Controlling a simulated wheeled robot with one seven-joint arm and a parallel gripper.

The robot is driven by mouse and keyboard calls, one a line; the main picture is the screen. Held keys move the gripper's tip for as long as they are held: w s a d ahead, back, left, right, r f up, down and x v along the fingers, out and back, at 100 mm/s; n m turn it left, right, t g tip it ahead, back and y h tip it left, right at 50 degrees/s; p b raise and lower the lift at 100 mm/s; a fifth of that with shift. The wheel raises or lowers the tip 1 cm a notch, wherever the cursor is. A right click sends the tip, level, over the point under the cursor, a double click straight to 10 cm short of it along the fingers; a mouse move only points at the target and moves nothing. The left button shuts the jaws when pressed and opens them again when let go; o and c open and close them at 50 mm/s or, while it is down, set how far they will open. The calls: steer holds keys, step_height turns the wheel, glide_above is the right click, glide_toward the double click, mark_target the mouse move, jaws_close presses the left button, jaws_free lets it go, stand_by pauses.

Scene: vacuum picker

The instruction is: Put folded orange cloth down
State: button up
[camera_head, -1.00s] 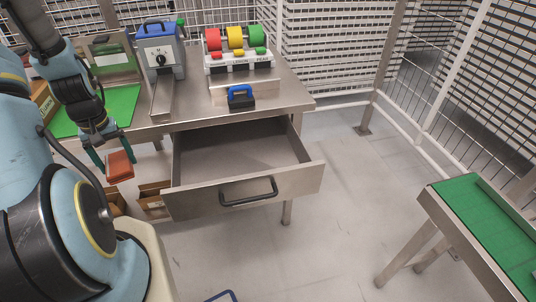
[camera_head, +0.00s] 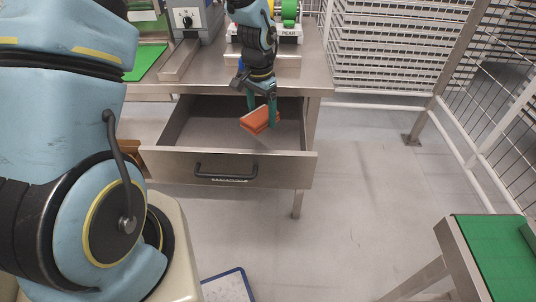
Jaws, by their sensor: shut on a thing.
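The folded orange cloth (camera_head: 259,119) hangs in my gripper (camera_head: 261,112). My gripper points down and its green fingers are shut on the cloth. The cloth is tilted and appears above the right part of the open drawer (camera_head: 217,126). The drawer is pulled out from under the metal table (camera_head: 312,78), and the visible part of its floor is bare. I cannot tell exactly how high the cloth is above the drawer floor.
A grey machine (camera_head: 194,24) and a green mat (camera_head: 147,62) are on the table. My arm partly hides the spool rack (camera_head: 288,30). A green-topped table (camera_head: 497,262) stands at lower right. A blue-edged panel (camera_head: 229,287) lies on the floor. Wire fencing (camera_head: 385,50) stands behind.

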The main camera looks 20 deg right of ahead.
mark_target(270, 148)
steer(key=shift+s+d+f+m, duration=0.25)
steer(key=shift+s+d, duration=0.1)
steer(key=shift+d, duration=0.15)
steer(key=shift+s+d+f+m, duration=0.15)
steer(key=shift+s+d+f, duration=0.05)
steer(key=shift+s+d, duration=0.2)
step_height(270, 148, down, 4)
steer(key=shift+d+p, duration=0.15)
steer(key=shift+p, duration=0.45)
steer(key=shift+w+f+p, duration=0.1)
steer(key=shift+f+p, duration=0.5)
steer(key=shift+f, duration=2.05)
